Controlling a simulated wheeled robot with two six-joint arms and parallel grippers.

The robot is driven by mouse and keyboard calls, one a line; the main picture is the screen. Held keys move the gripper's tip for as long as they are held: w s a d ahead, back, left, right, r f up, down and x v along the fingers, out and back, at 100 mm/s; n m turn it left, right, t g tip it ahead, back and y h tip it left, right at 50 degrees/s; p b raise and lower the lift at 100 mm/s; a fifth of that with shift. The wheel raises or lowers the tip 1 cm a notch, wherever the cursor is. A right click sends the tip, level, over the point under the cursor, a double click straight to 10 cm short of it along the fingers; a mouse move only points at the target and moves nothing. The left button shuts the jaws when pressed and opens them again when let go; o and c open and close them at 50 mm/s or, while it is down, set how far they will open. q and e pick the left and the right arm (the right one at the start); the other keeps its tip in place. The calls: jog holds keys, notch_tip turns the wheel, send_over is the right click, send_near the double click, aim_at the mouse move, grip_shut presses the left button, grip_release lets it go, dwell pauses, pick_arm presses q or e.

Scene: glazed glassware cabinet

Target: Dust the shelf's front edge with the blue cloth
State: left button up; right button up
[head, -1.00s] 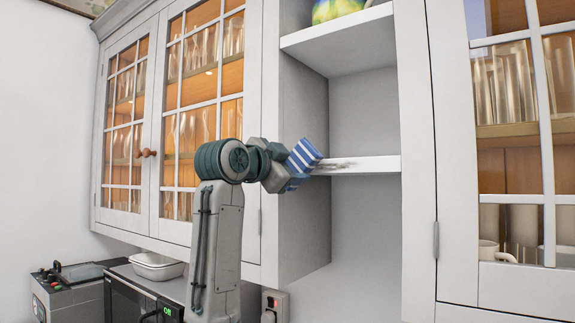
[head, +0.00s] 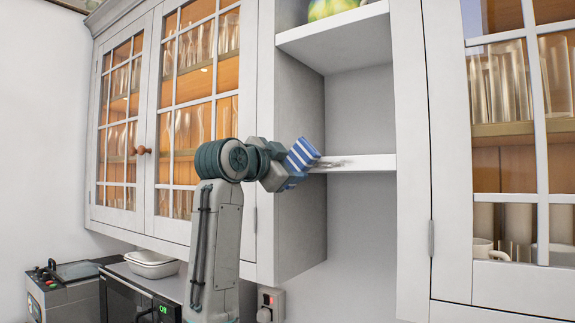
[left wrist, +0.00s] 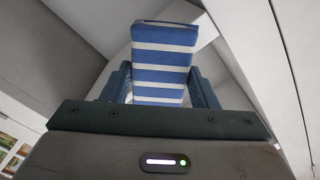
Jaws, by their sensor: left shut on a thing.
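The blue cloth (head: 302,155), with white stripes, is held in my left gripper (head: 284,174) in the head view. In the left wrist view the cloth (left wrist: 163,62) stands up between the two dark fingers, which are shut on it. The white middle shelf (head: 375,163) spans the open niche. A grey dusty smudge (head: 335,163) lies along the left part of its front edge. The cloth is at the left end of that edge, beside the smudge; whether it touches the shelf I cannot tell. My right gripper is in neither view.
A glazed cabinet door (head: 200,110) with glasses behind it is left of the niche, and another (head: 505,150) is on the right. An upper shelf (head: 340,32) holds a green patterned object (head: 332,8). A white dish (head: 152,263) and a wall socket (head: 270,303) are below.

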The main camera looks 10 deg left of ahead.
pick_arm(q)
jog(key=shift+w+d, duration=0.15)
jog(key=shift+w, duration=0.25)
jog(key=shift+s+d, duration=0.1)
